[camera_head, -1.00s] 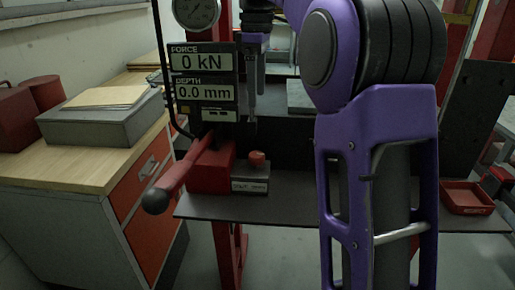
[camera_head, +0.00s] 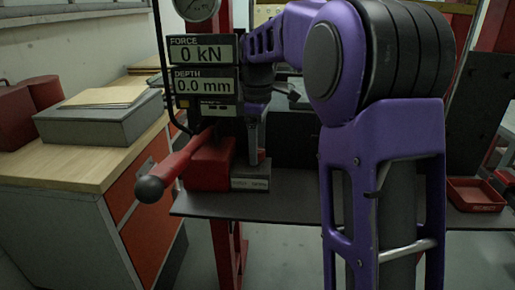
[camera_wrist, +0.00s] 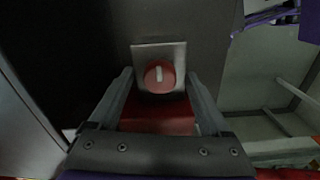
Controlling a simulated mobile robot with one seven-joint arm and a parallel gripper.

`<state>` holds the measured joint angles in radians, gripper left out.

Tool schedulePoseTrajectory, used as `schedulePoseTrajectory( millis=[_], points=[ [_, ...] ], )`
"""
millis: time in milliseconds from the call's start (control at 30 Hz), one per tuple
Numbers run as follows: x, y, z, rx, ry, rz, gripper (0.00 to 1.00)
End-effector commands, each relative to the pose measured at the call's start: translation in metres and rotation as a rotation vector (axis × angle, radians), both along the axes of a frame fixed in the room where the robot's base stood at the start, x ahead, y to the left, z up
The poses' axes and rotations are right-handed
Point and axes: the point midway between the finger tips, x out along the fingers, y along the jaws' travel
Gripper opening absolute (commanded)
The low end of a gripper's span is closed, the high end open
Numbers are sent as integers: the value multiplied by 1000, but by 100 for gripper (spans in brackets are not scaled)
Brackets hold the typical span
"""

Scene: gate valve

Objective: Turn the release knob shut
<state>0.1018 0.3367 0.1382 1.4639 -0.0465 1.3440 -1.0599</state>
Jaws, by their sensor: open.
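The release knob (camera_wrist: 159,76) is a round red knob with a white bar mark, seen from above in the wrist view. The bar points roughly up and down in that picture. The knob sits on a small grey block (camera_wrist: 150,52), which also shows in the head view (camera_head: 250,183). My gripper (camera_wrist: 160,82) is open, with one finger on each side of the knob and gaps visible between. In the head view my gripper (camera_head: 254,148) points down over the block and hides most of the knob. Whether the fingers reach the knob's height is unclear.
A red pump body (camera_head: 210,165) with a red lever (camera_head: 180,168) stands left of the block. A display panel (camera_head: 203,78) reads 0 kN and 0.0 mm. A red tray (camera_head: 474,195) lies at the bench's right end. A wooden-topped cabinet (camera_head: 80,155) stands left.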

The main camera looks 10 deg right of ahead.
Motion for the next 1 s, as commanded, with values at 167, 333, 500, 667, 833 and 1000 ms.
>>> schedulePoseTrajectory(
  millis=[167, 333, 500, 667, 833, 1000],
  points=[
    [0, 0, 0, 0, 0, 0, 82],
    [0, 0, 0, 0, 0, 0, 62],
    [0, 0, 0, 0, 0, 0, 31],
    [0, 0, 0, 0, 0, 0, 3],
    [0, 0, 0, 0, 0, -4, 0],
    [0, 0, 2, 0, 1, -39, 0]
  ],
)
